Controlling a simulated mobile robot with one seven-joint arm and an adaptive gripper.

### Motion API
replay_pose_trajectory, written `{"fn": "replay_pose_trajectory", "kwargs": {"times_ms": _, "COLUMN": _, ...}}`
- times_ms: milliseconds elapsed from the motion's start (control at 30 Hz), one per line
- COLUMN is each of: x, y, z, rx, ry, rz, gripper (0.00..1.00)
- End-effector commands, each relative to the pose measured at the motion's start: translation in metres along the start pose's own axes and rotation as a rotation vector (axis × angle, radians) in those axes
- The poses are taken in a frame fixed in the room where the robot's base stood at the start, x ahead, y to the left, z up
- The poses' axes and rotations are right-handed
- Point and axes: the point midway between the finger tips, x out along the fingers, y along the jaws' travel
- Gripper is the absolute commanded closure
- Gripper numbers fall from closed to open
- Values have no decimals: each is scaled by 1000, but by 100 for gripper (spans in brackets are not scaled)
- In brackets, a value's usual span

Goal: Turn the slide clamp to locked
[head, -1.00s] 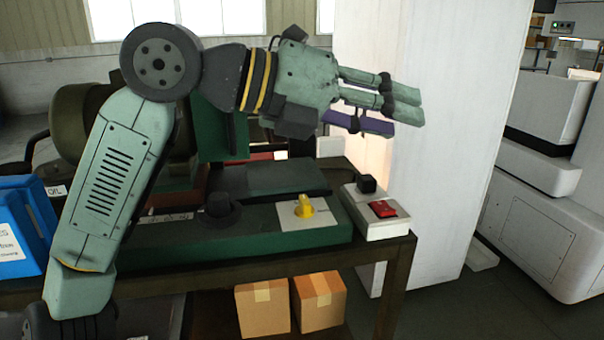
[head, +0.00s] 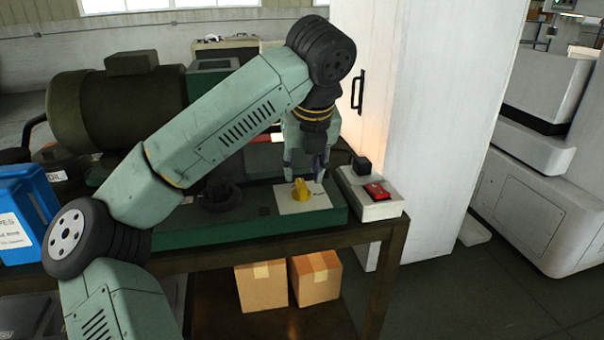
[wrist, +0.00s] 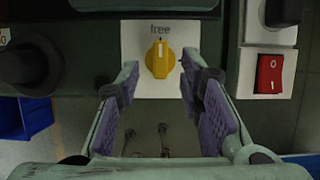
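The slide clamp is a yellow knob (head: 301,190) on a pale plate (head: 318,203) on the green machine bed. My gripper (head: 306,174) points down just above and behind the knob in the head view. In the wrist view my gripper (wrist: 158,80) is open, its purple-padded fingers apart on the left and right, with the knob lying between and beyond their tips. I see no contact. Any other label on the plate is not readable.
Right of the plate is a white box with a red switch (head: 377,191) and a black button (head: 361,165). A dark round knob (head: 220,195) stands to the left. A blue bin (head: 28,215) is at far left. A tall white cabinet (head: 430,110) rises behind right.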

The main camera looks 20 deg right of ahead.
Motion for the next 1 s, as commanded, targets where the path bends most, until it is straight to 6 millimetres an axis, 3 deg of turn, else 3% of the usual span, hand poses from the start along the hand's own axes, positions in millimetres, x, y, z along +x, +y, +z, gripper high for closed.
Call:
{"fn": "replay_pose_trajectory", "kwargs": {"times_ms": 233, "x": 30, "y": 0, "z": 0, "rx": 0, "ry": 2, "rz": -1, "gripper": 66}}
{"fn": "replay_pose_trajectory", "kwargs": {"times_ms": 600, "x": 37, "y": 0, "z": 0, "rx": 1, "ry": -1, "rz": -1, "gripper": 66}}
{"fn": "replay_pose_trajectory", "kwargs": {"times_ms": 1000, "x": 36, "y": 0, "z": 0, "rx": 1, "ry": 0, "rz": -1, "gripper": 92}}
